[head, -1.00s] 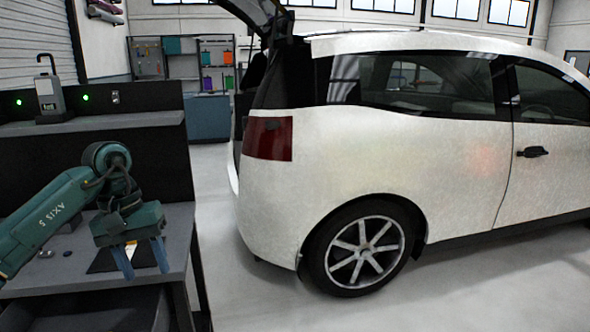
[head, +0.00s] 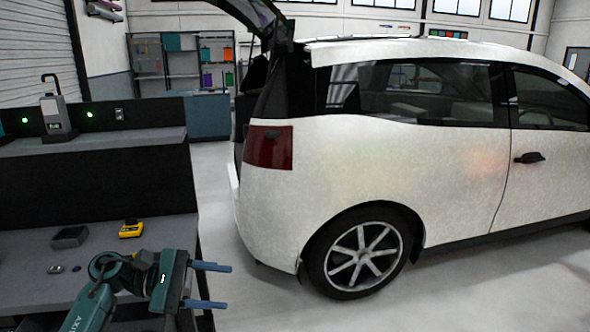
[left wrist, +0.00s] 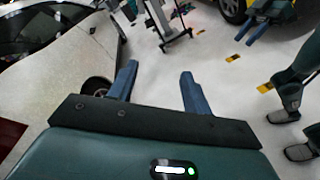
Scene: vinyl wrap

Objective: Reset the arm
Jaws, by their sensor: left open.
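My left gripper (head: 222,286) is at the lower left of the head view, over the right edge of the workbench. Its two blue fingers point right, toward the car, and are apart with nothing between them. In the left wrist view the open fingers (left wrist: 160,88) also show, with bare floor between them. My left arm comes up from the bottom edge of the head view. My right gripper is not in the head view.
A white car (head: 380,160) with its tailgate raised stands right of the workbench (head: 30,265). On the bench lie a yellow tool (head: 131,230), a dark grey box (head: 70,237) and small round items. Grey floor separates bench and car.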

